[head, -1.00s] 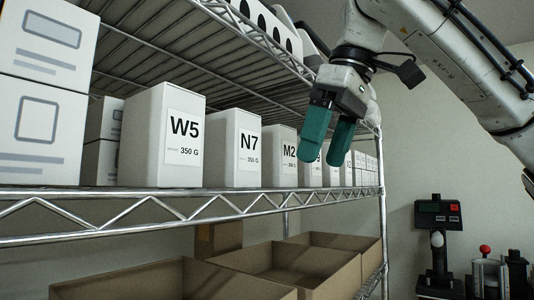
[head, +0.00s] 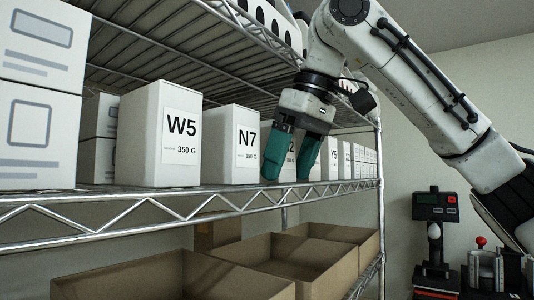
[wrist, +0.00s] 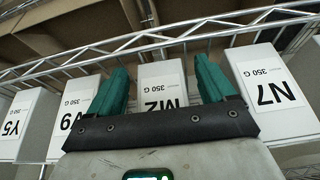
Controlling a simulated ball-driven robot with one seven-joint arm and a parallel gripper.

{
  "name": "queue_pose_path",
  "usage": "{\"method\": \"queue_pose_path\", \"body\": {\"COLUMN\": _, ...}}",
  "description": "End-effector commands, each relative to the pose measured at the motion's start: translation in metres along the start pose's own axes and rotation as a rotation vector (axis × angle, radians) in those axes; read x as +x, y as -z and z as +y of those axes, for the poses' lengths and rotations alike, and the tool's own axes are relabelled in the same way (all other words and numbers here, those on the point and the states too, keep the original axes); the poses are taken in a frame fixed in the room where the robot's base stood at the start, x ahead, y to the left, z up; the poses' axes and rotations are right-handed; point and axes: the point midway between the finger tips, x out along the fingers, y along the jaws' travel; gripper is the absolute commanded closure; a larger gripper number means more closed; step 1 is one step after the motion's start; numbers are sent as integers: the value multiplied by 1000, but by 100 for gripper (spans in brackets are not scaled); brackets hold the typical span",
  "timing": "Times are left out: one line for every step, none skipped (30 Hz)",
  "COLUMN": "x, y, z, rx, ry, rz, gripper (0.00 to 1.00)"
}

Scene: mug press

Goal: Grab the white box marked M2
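The white M2 box (head: 290,158) stands upright on the wire shelf, mostly hidden behind my fingers in the head view. In the wrist view the M2 box (wrist: 162,84) shows upside down, between my two green fingers. My gripper (head: 287,177) is open, pointing down at the shelf's front edge. In the wrist view my gripper (wrist: 161,68) has one finger toward each side of the box. I cannot tell how far the fingers reach along its sides. No contact is clear.
The N7 box (head: 231,145) stands left of M2 and the W5 box (head: 160,133) further left. The Y5 box (head: 330,158) and others run to the right. A truss rail (head: 150,200) edges the shelf front. Cardboard bins (head: 170,275) sit below; a scale display (head: 436,206) is at right.

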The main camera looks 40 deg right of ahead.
Motion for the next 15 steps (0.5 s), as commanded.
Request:
{"method": "queue_pose_path", "body": {"x": 0, "y": 0, "z": 0, "rx": 0, "ry": 0, "rz": 0, "gripper": 23}}
{"method": "queue_pose_path", "body": {"x": 0, "y": 0, "z": 0, "rx": 0, "ry": 0, "rz": 0, "gripper": 25}}
{"method": "queue_pose_path", "body": {"x": 0, "y": 0, "z": 0, "rx": 0, "ry": 0, "rz": 0, "gripper": 29}}
{"method": "queue_pose_path", "body": {"x": 0, "y": 0, "z": 0, "rx": 0, "ry": 0, "rz": 0, "gripper": 32}}
{"method": "queue_pose_path", "body": {"x": 0, "y": 0, "z": 0, "rx": 0, "ry": 0, "rz": 0, "gripper": 35}}
{"method": "queue_pose_path", "body": {"x": 0, "y": 0, "z": 0, "rx": 0, "ry": 0, "rz": 0, "gripper": 39}}
{"method": "queue_pose_path", "body": {"x": 0, "y": 0, "z": 0, "rx": 0, "ry": 0, "rz": 0, "gripper": 42}}
{"method": "queue_pose_path", "body": {"x": 0, "y": 0, "z": 0, "rx": 0, "ry": 0, "rz": 0, "gripper": 45}}
{"method": "queue_pose_path", "body": {"x": 0, "y": 0, "z": 0, "rx": 0, "ry": 0, "rz": 0, "gripper": 48}}
{"method": "queue_pose_path", "body": {"x": 0, "y": 0, "z": 0, "rx": 0, "ry": 0, "rz": 0, "gripper": 51}}
{"method": "queue_pose_path", "body": {"x": 0, "y": 0, "z": 0, "rx": 0, "ry": 0, "rz": 0, "gripper": 54}}
{"method": "queue_pose_path", "body": {"x": 0, "y": 0, "z": 0, "rx": 0, "ry": 0, "rz": 0, "gripper": 58}}
{"method": "queue_pose_path", "body": {"x": 0, "y": 0, "z": 0, "rx": 0, "ry": 0, "rz": 0, "gripper": 61}}
{"method": "queue_pose_path", "body": {"x": 0, "y": 0, "z": 0, "rx": 0, "ry": 0, "rz": 0, "gripper": 64}}
{"method": "queue_pose_path", "body": {"x": 0, "y": 0, "z": 0, "rx": 0, "ry": 0, "rz": 0, "gripper": 68}}
